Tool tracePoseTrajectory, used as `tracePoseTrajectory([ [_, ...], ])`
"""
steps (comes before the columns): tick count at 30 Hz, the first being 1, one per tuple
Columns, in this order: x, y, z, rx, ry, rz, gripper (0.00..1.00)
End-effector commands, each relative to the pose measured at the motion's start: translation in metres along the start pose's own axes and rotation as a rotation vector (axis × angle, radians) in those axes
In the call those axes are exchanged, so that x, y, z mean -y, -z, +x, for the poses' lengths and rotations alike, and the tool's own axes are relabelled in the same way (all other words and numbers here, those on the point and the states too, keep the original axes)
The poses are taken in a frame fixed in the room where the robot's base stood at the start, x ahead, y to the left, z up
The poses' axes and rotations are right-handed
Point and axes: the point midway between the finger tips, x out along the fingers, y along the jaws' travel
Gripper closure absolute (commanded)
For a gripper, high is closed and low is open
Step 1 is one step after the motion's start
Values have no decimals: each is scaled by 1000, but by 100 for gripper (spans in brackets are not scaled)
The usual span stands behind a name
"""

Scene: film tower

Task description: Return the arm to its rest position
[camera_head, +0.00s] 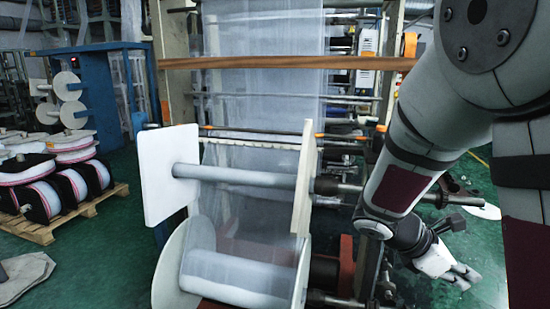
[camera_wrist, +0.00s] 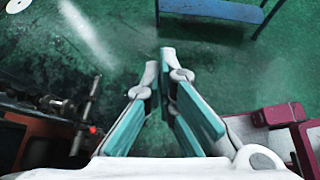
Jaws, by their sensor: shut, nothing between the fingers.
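My arm (camera_head: 422,140) comes in from the upper right of the head view, bent, with its forearm reaching down. My gripper (camera_head: 466,279) hangs at the lower right, beside the film machine and above the green floor. In the wrist view my gripper (camera_wrist: 164,58) points at the floor with its two teal-padded fingers close together at the tips. It is shut and nothing shows between the fingers.
The film machine with its clear film (camera_head: 262,60) and lower film roll (camera_head: 238,277) stands left of my arm. A wooden pallet (camera_head: 45,233) with spools is at the far left. The wrist view shows a blue frame (camera_wrist: 212,10) and open green floor (camera_wrist: 240,75).

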Motion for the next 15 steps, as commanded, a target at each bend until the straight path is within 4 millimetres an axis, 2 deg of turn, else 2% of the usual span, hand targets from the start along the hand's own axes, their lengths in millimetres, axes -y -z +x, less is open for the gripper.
tracePoseTrajectory([
  [3, 24, -1, -17, -162, 36, 227, 100],
  [8, 53, 0, -46, -362, 94, 515, 100],
  [15, 90, -1, -100, -650, 190, 921, 100],
])
